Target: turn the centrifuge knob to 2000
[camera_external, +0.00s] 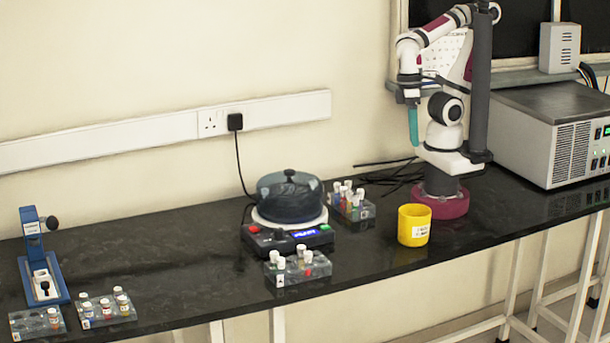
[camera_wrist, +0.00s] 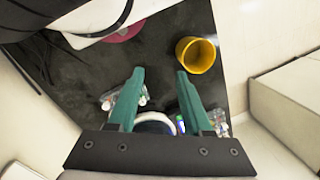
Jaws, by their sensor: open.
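The centrifuge (camera_external: 290,198) stands mid-bench in the external view, with a dark domed lid, a white ring and a dark base. Its front panel has a red button, a dark knob (camera_external: 278,234), a small blue display (camera_external: 305,233) and a green button. The number on the display is too small to read. My gripper (camera_external: 413,128) hangs at the right, high above the bench and well away from the centrifuge. In the wrist view, its two teal fingers (camera_wrist: 155,82) are apart with nothing between them. They partly hide the centrifuge (camera_wrist: 155,124) there.
A yellow cup (camera_external: 414,225) stands right of the centrifuge. Tube racks stand behind (camera_external: 352,203) and in front (camera_external: 297,268) of it. More racks (camera_external: 105,309) and a blue device (camera_external: 42,260) are at the left. A power cable (camera_external: 239,160) runs down behind. Bare bench lies left of the centrifuge.

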